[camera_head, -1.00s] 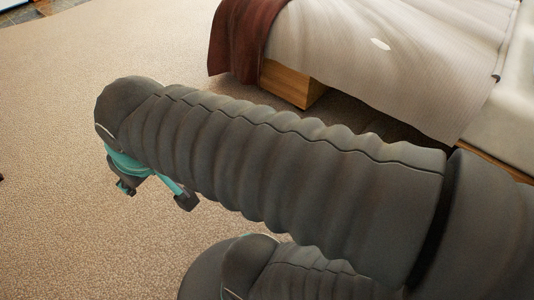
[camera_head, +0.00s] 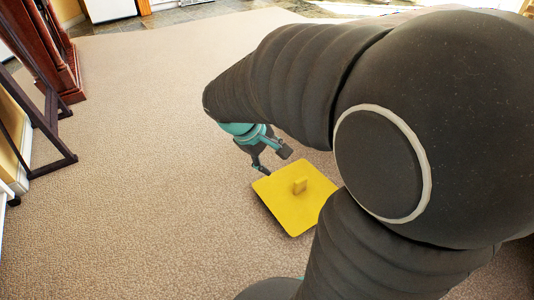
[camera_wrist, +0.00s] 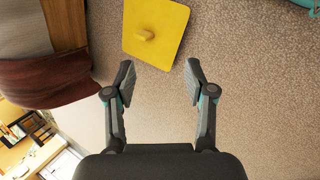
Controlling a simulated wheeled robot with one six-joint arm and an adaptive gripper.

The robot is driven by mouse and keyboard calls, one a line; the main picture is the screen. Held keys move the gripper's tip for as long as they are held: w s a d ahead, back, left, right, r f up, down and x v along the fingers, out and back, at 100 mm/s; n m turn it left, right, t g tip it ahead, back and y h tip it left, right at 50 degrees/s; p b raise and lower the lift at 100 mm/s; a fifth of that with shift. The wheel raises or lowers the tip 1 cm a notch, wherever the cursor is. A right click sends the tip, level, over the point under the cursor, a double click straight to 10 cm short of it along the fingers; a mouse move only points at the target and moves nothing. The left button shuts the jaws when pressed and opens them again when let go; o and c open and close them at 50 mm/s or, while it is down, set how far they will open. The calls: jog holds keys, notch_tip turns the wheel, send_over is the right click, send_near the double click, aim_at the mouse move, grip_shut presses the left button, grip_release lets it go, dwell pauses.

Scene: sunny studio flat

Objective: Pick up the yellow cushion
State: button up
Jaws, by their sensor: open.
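The yellow cushion (camera_head: 290,212) is a flat yellow square with a small raised yellow knob (camera_head: 300,185) on top. It lies on the carpet, and its right corner is hidden behind my arm in the head view. My gripper (camera_head: 272,164) hangs just beyond the cushion's far corner, apart from it. In the wrist view the cushion (camera_wrist: 168,30) shows at the top, past the fingertips and between their lines. My gripper (camera_wrist: 160,82) has its two fingers spread wide with nothing between them.
The carpet (camera_head: 150,170) is clear around the cushion. A dark wooden stand (camera_head: 45,130) and a reddish-brown cabinet (camera_head: 58,60) are at the left. In the wrist view a dark red blanket (camera_wrist: 45,82) hangs at the left.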

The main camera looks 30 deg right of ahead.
aim_at(298, 181)
jog(key=w+d+f+n+g+h+b, duration=0.1)
jog(key=w+d+f+n+h, duration=0.1)
jog(key=w+d+f, duration=0.3)
jog(key=w+d+f+n+g+h+b, duration=0.1)
jog(key=w+d+f+n+h, duration=0.15)
jog(key=f, duration=0.45)
jog(key=w+d+f+n+h+b, duration=0.1)
jog(key=w+d+f+n, duration=0.2)
jog(key=w+f, duration=0.25)
jog(key=w+d+f+n+t+h+b, duration=0.1)
jog(key=w+d+f+n+h, duration=0.2)
jog(key=f, duration=0.8)
jog(key=w+f+n+t+h+b, duration=0.15)
jog(key=f+n, duration=0.25)
jog(key=f, duration=0.8)
jog(key=shift+y, duration=0.4)
jog(key=x, duration=0.5)
jog(key=b+x, duration=0.1)
jog(key=x, duration=0.2)
jog(key=shift+w+r, duration=0.15)
jog(key=shift+w, duration=0.2)
jog(key=shift+w+b+x, duration=0.15)
jog(key=shift+b+x, duration=0.05)
jog(key=shift+x, duration=1.3)
jog(key=shift+w+b+x, duration=0.2)
jog(key=shift+x, duration=1.3)
grip_shut()
jog(key=shift+r, duration=0.1)
